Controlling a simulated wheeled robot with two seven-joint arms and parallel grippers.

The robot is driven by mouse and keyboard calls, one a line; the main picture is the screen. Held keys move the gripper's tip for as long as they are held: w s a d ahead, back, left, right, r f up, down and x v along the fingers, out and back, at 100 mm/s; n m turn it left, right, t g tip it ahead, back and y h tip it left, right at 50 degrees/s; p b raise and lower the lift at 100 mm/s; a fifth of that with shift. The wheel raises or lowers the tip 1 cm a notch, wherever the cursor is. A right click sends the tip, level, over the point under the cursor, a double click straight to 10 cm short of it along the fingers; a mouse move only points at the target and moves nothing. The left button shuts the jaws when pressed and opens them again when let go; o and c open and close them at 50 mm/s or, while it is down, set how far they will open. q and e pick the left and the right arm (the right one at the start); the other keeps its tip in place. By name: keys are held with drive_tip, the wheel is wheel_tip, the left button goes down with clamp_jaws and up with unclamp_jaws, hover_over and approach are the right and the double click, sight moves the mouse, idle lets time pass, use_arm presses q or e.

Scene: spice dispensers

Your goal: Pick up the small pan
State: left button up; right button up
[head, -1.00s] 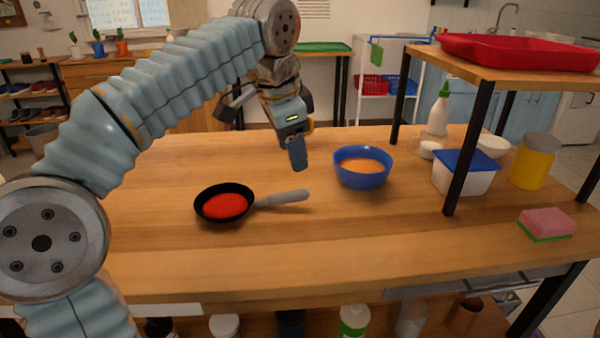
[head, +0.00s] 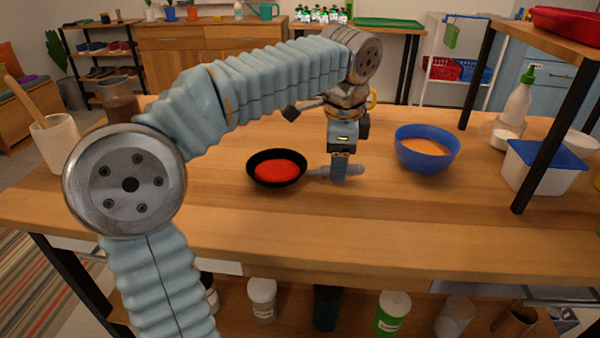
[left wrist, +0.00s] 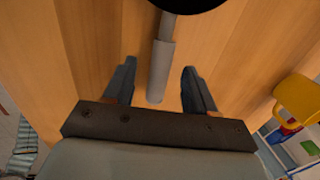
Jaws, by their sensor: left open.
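The small pan (head: 277,168) is black with red contents and a grey handle (head: 318,171). It sits on the wooden table, with its handle pointing right. My left gripper (head: 340,177) points down at the handle's end and hides part of it in the head view. In the left wrist view, the left gripper (left wrist: 157,85) is open, with the grey handle (left wrist: 160,72) lying between its two fingers and space on both sides. The black pan edge (left wrist: 190,4) shows at the top. My right gripper is not in view.
A blue bowl (head: 427,150) with orange contents stands just right of my left gripper. A white box with a blue lid (head: 543,165) and a shelf post (head: 552,140) are farther right. The table front (head: 330,225) is clear.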

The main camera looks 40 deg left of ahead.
use_arm(q)
drive_tip(key=shift+w+f, duration=0.1)
drive_tip(key=shift+f, duration=0.7)
clamp_jaws()
